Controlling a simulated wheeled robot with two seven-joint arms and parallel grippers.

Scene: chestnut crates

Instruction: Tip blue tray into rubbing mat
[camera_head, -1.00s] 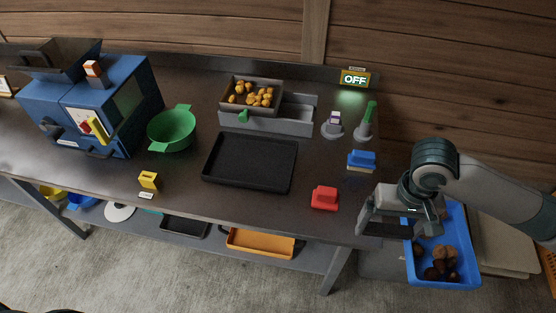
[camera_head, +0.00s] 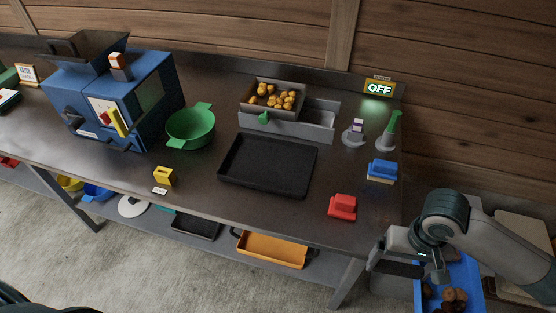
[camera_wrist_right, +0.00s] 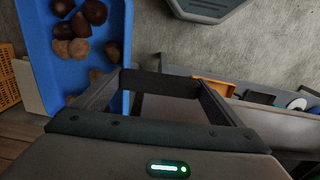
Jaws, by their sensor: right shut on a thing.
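The blue tray (camera_head: 475,287) is at the lower right of the head view, off the table's right end, with brown chestnuts (camera_head: 454,296) in it. It also fills the upper left of the right wrist view (camera_wrist_right: 40,45), with several dark and paler chestnuts (camera_wrist_right: 78,46). My right gripper (camera_head: 408,268) is shut on the tray at its table-side edge; the exact grip is partly hidden. The black rectangular mat with a raised rim (camera_head: 268,164), likely the rubbing mat, lies empty on the table. My left gripper is not in view.
A red block (camera_head: 343,207) and a blue block (camera_head: 381,171) stand right of the mat. A grey holder with a bin of roasted-looking nuts (camera_head: 272,98) is behind it. A green bowl (camera_head: 190,127) and blue machine (camera_head: 110,100) are left. An orange tray (camera_head: 270,250) sits below.

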